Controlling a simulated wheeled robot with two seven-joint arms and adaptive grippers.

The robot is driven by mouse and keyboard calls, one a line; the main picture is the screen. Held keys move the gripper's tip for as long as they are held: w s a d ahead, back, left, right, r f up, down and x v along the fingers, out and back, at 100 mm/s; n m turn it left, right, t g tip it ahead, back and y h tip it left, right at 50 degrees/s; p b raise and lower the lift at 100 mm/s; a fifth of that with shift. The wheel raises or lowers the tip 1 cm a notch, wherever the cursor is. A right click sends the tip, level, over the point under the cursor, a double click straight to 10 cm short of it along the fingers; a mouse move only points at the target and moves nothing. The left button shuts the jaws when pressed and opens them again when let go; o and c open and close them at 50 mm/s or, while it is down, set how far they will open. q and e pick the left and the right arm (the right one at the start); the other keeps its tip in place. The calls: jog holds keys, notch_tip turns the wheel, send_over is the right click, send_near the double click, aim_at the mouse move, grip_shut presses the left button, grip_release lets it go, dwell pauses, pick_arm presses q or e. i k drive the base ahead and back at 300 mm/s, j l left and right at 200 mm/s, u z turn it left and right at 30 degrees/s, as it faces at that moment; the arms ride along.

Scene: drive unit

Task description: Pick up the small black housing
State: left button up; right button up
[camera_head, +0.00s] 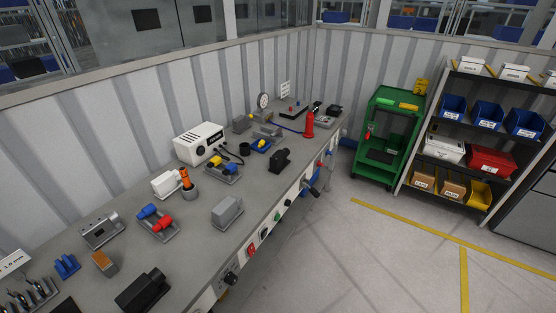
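Two separate black housing-like parts stand on the grey workbench (190,238). One black part (280,160) sits near the front edge at mid-bench, with a rounded upper body on a base. The other black part (143,290) is boxier, lies at the bottom of the view close to the front edge, and looks larger because it is nearer. I cannot tell from the picture which one is the small black housing. Neither gripper is in view, and nothing is seen touching either part.
A grey box (227,211), a tray with red and blue parts (158,223) and a white device (199,143) share the bench. Tools hang along its front edge. A green cart (385,135) and bin shelf (470,130) stand right. Floor beside the bench is open.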

aim_at(279, 161)
jog(key=i+l+u, duration=0.25)
jog(key=i+l, duration=0.15)
jog(key=l, duration=0.2)
jog(key=i+l+u, duration=0.1)
jog(key=l, duration=0.25)
jog(key=i+l+u, duration=0.15)
jog(key=l, duration=0.2)
jog(key=i+l+u, duration=0.1)
jog(key=l, duration=0.3)
jog(key=i+l+u, duration=0.15)
jog(key=i+l, duration=0.1)
jog(key=l, duration=0.1)
